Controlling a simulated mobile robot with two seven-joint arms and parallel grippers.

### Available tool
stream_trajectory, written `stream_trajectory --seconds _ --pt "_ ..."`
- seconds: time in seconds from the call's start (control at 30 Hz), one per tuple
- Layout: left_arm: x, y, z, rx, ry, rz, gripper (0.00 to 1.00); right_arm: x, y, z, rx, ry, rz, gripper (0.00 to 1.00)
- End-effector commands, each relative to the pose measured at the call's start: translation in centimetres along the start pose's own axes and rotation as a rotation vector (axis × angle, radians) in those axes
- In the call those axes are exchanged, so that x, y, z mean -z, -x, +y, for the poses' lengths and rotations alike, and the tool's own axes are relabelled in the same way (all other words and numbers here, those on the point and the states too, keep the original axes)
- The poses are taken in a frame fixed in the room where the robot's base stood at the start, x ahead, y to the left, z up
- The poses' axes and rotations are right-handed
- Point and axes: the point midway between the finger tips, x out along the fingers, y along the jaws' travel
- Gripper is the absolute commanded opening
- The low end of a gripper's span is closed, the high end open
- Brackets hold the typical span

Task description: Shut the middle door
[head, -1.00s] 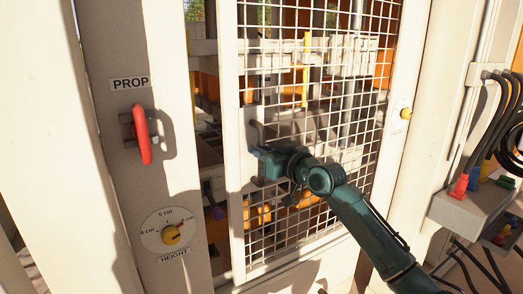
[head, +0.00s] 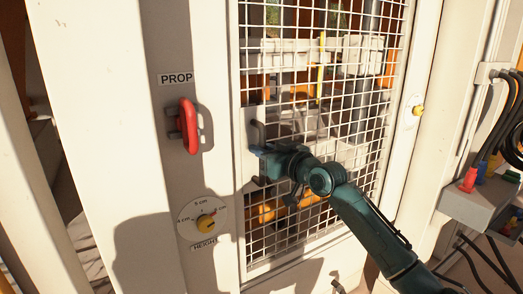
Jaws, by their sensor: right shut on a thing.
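The door (head: 300,118) is a white-framed panel of white wire mesh in the middle of the head view. Its left edge meets the post with the PROP label, and no open gap shows between them. A grey handle (head: 258,132) stands on the door's left edge. My right gripper (head: 259,151) is shut on the handle, its dark teal arm reaching in from the lower right. The fingers hide part of the handle. Whether the door is fully latched cannot be told. My left gripper is not in view.
On the post left of the door are a red PROP lever (head: 188,126) and a HEIGHT dial (head: 203,221) with a yellow knob. A yellow button (head: 418,110) sits on the right post. A grey box (head: 472,205) with cables stands at the right.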

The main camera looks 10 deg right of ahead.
Motion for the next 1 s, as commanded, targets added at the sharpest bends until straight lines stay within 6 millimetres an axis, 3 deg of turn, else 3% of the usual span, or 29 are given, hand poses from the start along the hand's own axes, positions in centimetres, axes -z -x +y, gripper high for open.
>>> stream_trajectory --seconds 0.23,0.27,0.47,0.77,1.0 --pt "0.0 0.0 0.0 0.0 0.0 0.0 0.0 -0.4 -0.1 -0.7 0.012 -0.004 -0.005 0.0" --pt "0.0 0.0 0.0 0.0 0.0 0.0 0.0 -0.4 -0.1 -0.7 0.013 -0.004 -0.006 0.18" --pt "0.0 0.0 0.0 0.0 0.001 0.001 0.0 -0.3 -0.1 -0.6 0.01 -0.004 -0.004 0.34" --pt "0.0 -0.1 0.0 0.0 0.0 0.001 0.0 -0.2 0.3 -0.3 0.006 -0.002 -0.001 0.34" --pt "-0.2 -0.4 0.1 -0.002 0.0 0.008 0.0 -0.4 3.7 -0.2 0.005 0.0 -0.002 0.34"
